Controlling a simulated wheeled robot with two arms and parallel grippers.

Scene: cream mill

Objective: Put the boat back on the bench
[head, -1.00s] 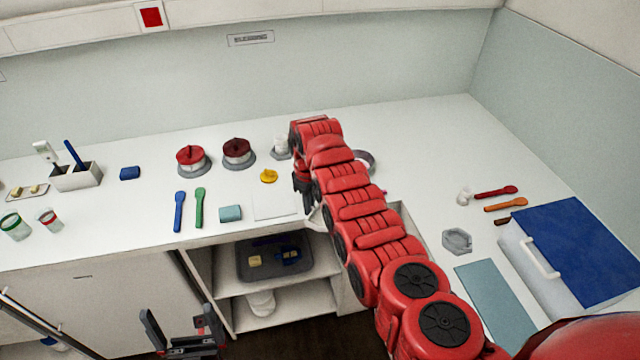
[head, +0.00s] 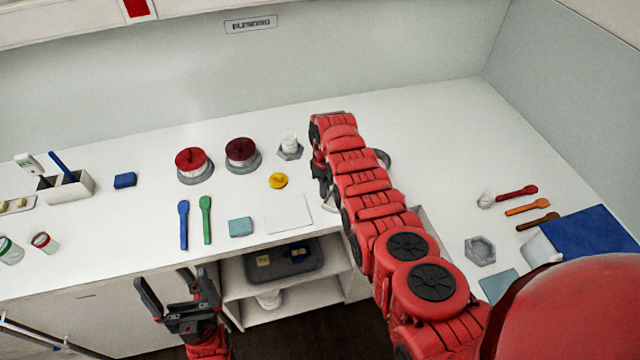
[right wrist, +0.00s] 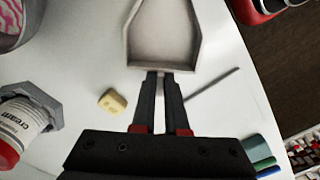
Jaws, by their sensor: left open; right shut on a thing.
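The boat (right wrist: 176,42) is a pale grey, open, scoop-like tray with a narrow end, at the top middle of the right wrist view. I cannot tell whether the boat touches the white bench (head: 430,125). My left gripper (head: 178,290) is open and empty, in front of the bench and low.
Red-lidded pots (head: 193,165) stand behind. A grey hexagonal dish (head: 481,250) and coloured spoons (head: 527,207) lie right. The back right bench is clear.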

